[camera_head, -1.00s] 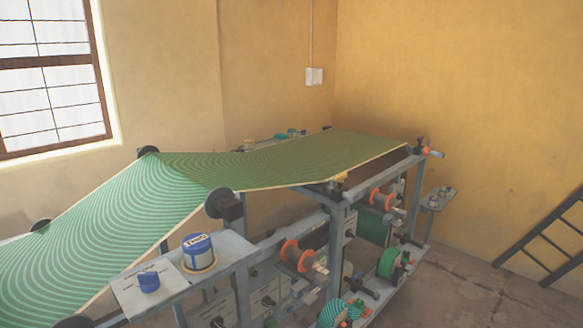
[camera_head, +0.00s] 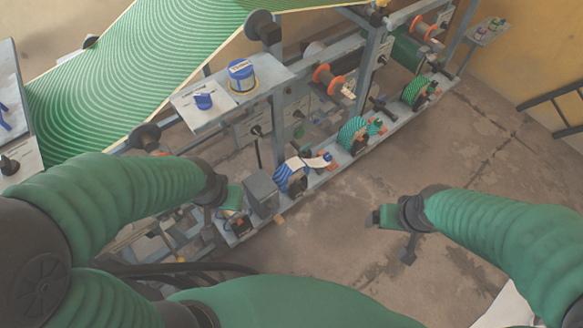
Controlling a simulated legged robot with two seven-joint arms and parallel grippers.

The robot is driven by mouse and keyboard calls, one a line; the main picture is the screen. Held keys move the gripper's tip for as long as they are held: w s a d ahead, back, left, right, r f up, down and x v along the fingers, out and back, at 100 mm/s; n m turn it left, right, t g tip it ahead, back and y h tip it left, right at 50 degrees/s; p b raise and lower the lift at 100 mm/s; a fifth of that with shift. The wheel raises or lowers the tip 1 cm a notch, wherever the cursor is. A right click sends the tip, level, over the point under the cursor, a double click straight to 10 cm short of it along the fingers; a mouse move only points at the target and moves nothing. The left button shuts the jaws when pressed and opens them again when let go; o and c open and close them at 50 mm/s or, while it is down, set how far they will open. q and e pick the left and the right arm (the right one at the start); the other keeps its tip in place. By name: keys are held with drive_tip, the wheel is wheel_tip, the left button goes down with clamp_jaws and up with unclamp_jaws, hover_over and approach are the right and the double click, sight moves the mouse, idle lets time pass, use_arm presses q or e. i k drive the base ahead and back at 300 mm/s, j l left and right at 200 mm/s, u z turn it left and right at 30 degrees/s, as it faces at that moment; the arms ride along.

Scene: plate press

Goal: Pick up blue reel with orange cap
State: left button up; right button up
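A blue reel (camera_head: 289,180) with pale stripes and a white strip sits low on the machine's grey rail, in the middle of the view. A small orange-brown spot shows at its hub; the cap is too small to make out clearly. My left gripper (camera_head: 232,207) is at the end of the green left arm, left of and a little below the reel, apart from it. My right gripper (camera_head: 385,218) hangs over the bare floor, right of and below the reel, empty. The fingers of both are too small or hidden to tell if they are open.
A grey block (camera_head: 261,193) stands between my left gripper and the reel. A teal striped reel (camera_head: 352,134) and a green reel (camera_head: 415,92) sit farther along the rail. A shelf (camera_head: 212,113) with a blue-lidded tin (camera_head: 242,75) juts out above. The floor (camera_head: 440,155) at right is clear.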

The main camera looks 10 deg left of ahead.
sight(283, 176)
drive_tip(key=i+l+u, duration=0.1)
drive_tip(key=l, duration=0.25)
drive_tip(key=i+l+u, duration=0.15)
drive_tip(key=l, duration=0.25)
drive_tip(key=i+l+u, duration=0.1)
drive_tip(key=l, duration=0.3)
drive_tip(key=i+l+u, duration=0.1)
drive_tip(key=l, duration=0.3)
drive_tip(key=i+l+u, duration=0.1)
drive_tip(key=l, duration=0.35)
drive_tip(key=i+u, duration=0.15)
drive_tip(key=u, duration=1.35)
drive_tip(key=i+l, duration=0.15)
drive_tip(key=i, duration=0.3)
drive_tip(key=i+l, duration=0.2)
drive_tip(key=i, duration=0.2)
